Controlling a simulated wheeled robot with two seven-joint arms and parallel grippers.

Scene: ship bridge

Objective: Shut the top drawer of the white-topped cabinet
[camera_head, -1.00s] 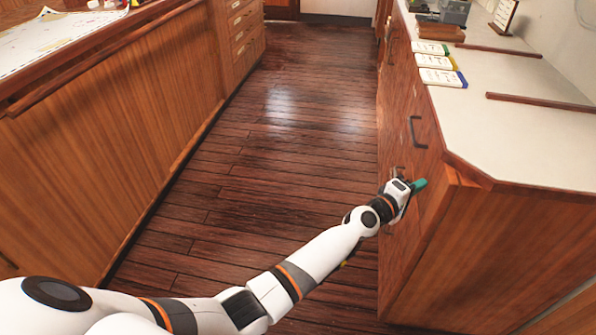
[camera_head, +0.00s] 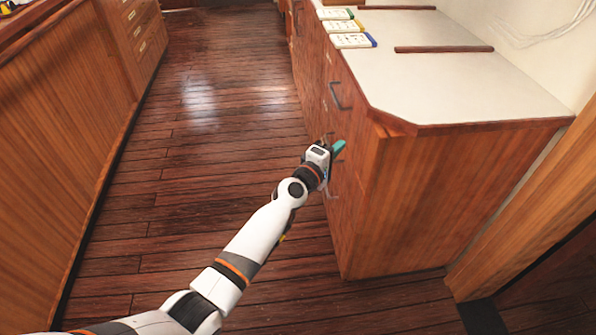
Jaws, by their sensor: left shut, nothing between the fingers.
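The white-topped cabinet (camera_head: 440,195) stands on the right, with its wooden front facing the aisle. A dark bar handle (camera_head: 338,96) sits high on that front, just below the white top (camera_head: 460,80). The upper drawer front (camera_head: 347,112) looks about flush with the cabinet face; I cannot tell if a small gap remains. My left gripper (camera_head: 338,149) is shut and empty, with its teal fingertips at the cabinet front, below that handle. Whether they touch the wood is unclear. The gripper hides part of the front and a lower handle. My right gripper is out of view.
Several labelled blocks (camera_head: 351,41) lie on the cabinet top, near wooden strips (camera_head: 444,49). A second wooden cabinet (camera_head: 50,150) lines the left. Clear plank floor (camera_head: 200,150) runs between them. A wooden post (camera_head: 530,205) stands at the right.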

